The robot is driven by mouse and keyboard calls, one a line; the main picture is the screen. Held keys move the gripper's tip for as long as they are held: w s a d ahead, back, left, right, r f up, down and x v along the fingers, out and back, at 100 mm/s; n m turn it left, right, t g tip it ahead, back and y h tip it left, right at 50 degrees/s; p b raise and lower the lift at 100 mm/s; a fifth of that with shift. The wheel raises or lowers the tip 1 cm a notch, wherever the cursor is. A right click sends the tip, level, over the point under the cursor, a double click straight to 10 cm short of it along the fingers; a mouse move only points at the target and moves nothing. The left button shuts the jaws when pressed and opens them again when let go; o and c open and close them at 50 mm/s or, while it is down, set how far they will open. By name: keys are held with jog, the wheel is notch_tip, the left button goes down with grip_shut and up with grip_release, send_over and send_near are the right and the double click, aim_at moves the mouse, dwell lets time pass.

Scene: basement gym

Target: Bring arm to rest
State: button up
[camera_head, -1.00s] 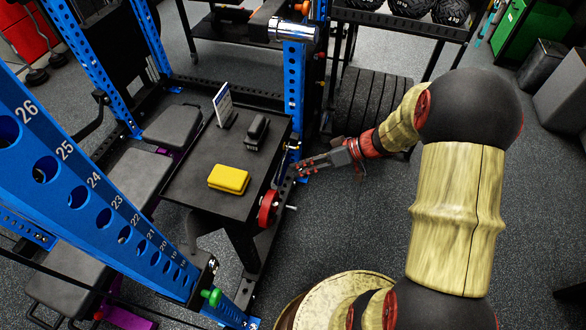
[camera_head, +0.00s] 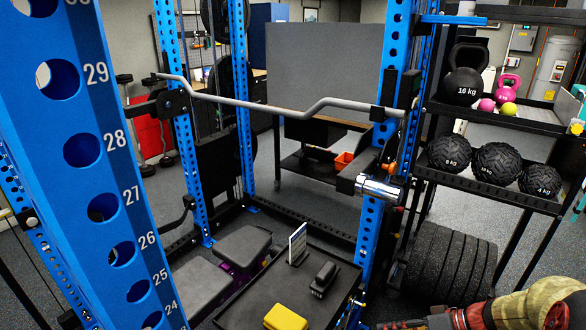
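My arm (camera_head: 520,314) shows only in part at the lower right corner, with its yellowish link and red joint band. My gripper (camera_head: 398,324) lies at the bottom edge of the view, pointing left, mostly cut off. It is beside the right edge of the black tray table (camera_head: 285,288); I see nothing held in it. Whether its fingers are open or shut cannot be made out. On the table are a yellow block (camera_head: 286,318), a dark handled object (camera_head: 324,279) and an upright white card (camera_head: 298,244).
Blue rack uprights (camera_head: 378,190) stand behind and right of the table, with a large numbered one (camera_head: 85,150) close at left. A grey bar (camera_head: 250,104) crosses between uprights.

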jog(key=s+r+m+g+h+p, duration=0.2)
jog(key=s+r+m+g+h, duration=0.35)
jog(key=s, duration=0.65)
jog(key=s+a+r+n+t+h+p, duration=0.1)
jog(key=s+a+r+t+h+p, duration=0.1)
jog(key=r, duration=0.9)
jog(key=s+a+r+n+t+h+p, duration=0.1)
jog(key=s+a+r+n+t+p, duration=0.1)
jog(key=a+r, duration=0.4)
notch_tip(320, 180, up, 5)
jog(key=s+t+p, duration=0.1)
jog(key=t, duration=0.1)
jog(key=shift+t+h, duration=0.35)
